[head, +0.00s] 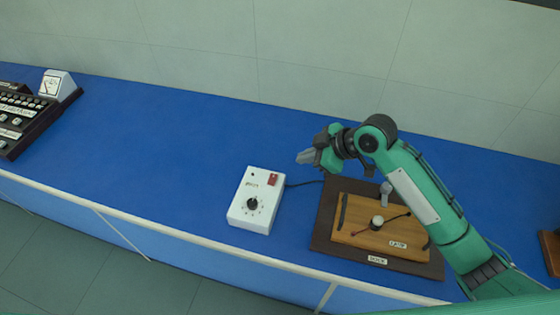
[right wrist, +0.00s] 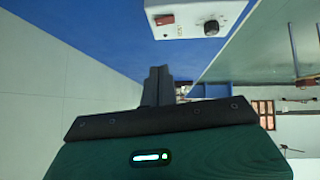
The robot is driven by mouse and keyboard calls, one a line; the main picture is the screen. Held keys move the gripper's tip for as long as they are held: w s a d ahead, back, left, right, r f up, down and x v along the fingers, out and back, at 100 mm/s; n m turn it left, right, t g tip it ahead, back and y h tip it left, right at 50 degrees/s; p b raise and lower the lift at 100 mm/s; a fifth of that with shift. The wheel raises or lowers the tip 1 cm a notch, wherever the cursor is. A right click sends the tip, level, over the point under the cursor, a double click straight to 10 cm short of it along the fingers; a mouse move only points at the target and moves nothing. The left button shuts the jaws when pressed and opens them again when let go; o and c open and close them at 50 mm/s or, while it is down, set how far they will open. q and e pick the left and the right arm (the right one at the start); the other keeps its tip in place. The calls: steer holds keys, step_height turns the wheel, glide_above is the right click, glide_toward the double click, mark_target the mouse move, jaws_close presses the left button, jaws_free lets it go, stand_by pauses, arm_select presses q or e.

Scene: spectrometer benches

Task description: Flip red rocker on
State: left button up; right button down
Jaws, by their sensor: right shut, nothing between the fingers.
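The red rocker (head: 272,179) sits at the top right of a white box (head: 245,221) with a black knob (head: 252,204) on the blue bench. In the right wrist view the red rocker (right wrist: 165,19) shows near the top edge, with the white box (right wrist: 185,30) around it. My right gripper (head: 304,156) is shut and empty, above the bench, up and to the right of the rocker and apart from it. Its closed fingers (right wrist: 158,85) show in the right wrist view. I cannot tell which way the rocker is tipped. My left gripper is not in view.
A wooden board with a lever (head: 362,237) lies on a dark base to the right of the white box, under my right arm. A dark keyed device (head: 18,115) and a white meter (head: 55,84) stand at the far left. The blue bench (head: 150,150) between is clear.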

steer(key=shift+w+r, duration=0.2)
steer(key=p, duration=0.3)
glide_above(272, 180)
steer(key=d, duration=0.3)
steer(key=f, duration=0.6)
steer(key=shift+w+a+f, duration=0.2)
steer(key=shift+a, duration=0.05)
steer(key=f, duration=0.1)
steer(key=f+p, duration=0.1)
steer(key=f, duration=0.1)
steer(key=shift+w+a+f, duration=0.1)
steer(key=shift+w+f, duration=0.25)
steer(key=shift+f, duration=0.45)
